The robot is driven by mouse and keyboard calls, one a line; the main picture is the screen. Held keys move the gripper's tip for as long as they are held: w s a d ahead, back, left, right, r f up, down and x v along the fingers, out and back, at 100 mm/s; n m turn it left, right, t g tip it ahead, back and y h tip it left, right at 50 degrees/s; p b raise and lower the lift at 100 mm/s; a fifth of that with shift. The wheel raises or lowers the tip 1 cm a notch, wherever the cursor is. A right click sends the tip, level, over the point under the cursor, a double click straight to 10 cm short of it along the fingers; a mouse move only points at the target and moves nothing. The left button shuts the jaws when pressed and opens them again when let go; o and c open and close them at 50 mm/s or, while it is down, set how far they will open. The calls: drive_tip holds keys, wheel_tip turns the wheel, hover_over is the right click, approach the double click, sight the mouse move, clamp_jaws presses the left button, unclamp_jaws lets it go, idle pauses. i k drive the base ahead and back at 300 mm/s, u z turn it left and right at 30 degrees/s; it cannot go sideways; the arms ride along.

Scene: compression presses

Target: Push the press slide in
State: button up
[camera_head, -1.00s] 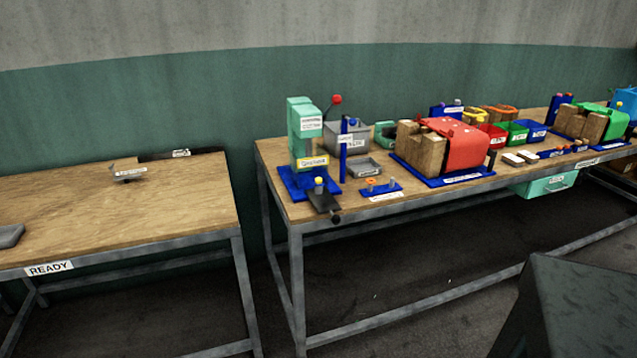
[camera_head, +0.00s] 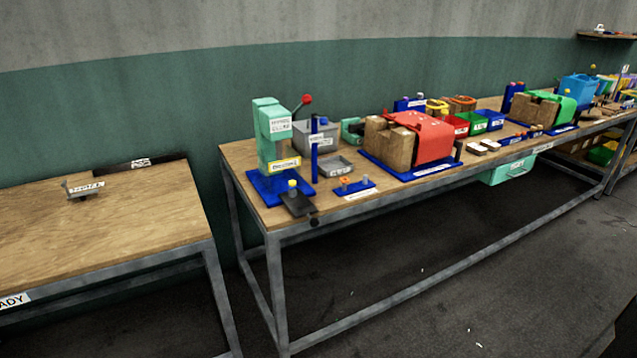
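A mint-green press (camera_head: 271,136) with a red-knobbed lever (camera_head: 307,99) stands on a blue base (camera_head: 265,186) at the left end of the long workbench. Its dark press slide (camera_head: 298,205) sticks out from the base toward the bench's front edge. The slide has a black knob at its outer end (camera_head: 314,222). A small yellow-topped piece (camera_head: 292,185) sits on the slide. My gripper is not in view.
Beside the press are a blue post (camera_head: 314,150), a grey bin (camera_head: 323,138), a grey tray (camera_head: 333,165) and a small blue holder (camera_head: 355,188). A red machine (camera_head: 427,136) stands farther right. A separate table (camera_head: 110,225) is at left; floor in front is open.

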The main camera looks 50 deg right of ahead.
sight(300, 206)
drive_tip(key=z, duration=0.85)
drive_tip(key=k, duration=0.95)
drive_tip(key=i, duration=0.75)
drive_tip(key=z, duration=0.05)
